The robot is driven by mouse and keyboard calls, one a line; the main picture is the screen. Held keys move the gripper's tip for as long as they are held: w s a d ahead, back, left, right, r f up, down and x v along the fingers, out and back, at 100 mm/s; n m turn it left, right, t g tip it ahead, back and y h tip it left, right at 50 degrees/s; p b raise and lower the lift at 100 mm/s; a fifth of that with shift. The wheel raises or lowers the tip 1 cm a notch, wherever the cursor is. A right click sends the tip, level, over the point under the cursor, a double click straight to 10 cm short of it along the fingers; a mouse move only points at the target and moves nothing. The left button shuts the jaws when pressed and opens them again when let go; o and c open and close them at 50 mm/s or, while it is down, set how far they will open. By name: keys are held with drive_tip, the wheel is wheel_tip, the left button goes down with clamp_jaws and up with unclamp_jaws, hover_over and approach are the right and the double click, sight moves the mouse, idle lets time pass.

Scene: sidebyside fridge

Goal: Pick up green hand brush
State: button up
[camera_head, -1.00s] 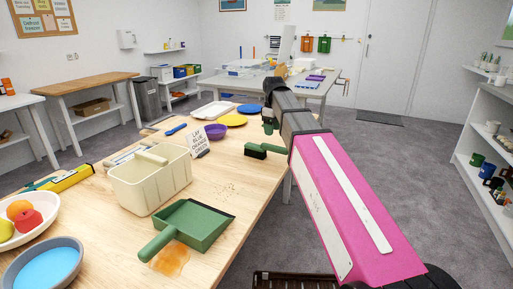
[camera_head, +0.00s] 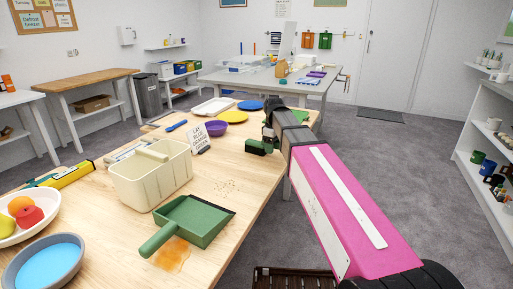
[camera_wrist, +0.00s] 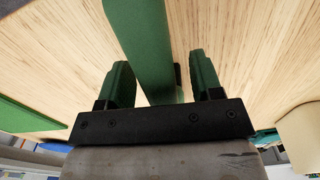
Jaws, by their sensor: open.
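The green hand brush (camera_head: 257,147) lies near the right edge of the wooden table, dark bristles facing left; my arm partly hides it in the head view. In the wrist view its long green handle (camera_wrist: 143,40) runs between my two fingers. My gripper (camera_wrist: 160,68) is open, with one green-padded finger on each side of the handle and gaps showing. In the head view my gripper (camera_head: 268,132) is low over the brush's far end; its fingertips are hard to make out there.
A green disc (camera_head: 300,115) lies beyond my wrist. Open floor lies to the right.

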drive_tip(key=shift+f, duration=0.35)
drive_tip(key=c, duration=1)
drive_tip(key=shift+r, duration=0.1)
drive_tip(key=shift+r, duration=0.45)
drive_tip(key=r, duration=0.3)
drive_tip(key=shift+a+r, duration=0.25)
drive_tip(key=shift+r, duration=0.05)
drive_tip(key=a+r, duration=0.6)
drive_tip(key=a, duration=0.5)
drive_tip(key=shift+s+r, duration=0.2)
drive_tip(key=shift+s, duration=0.1)
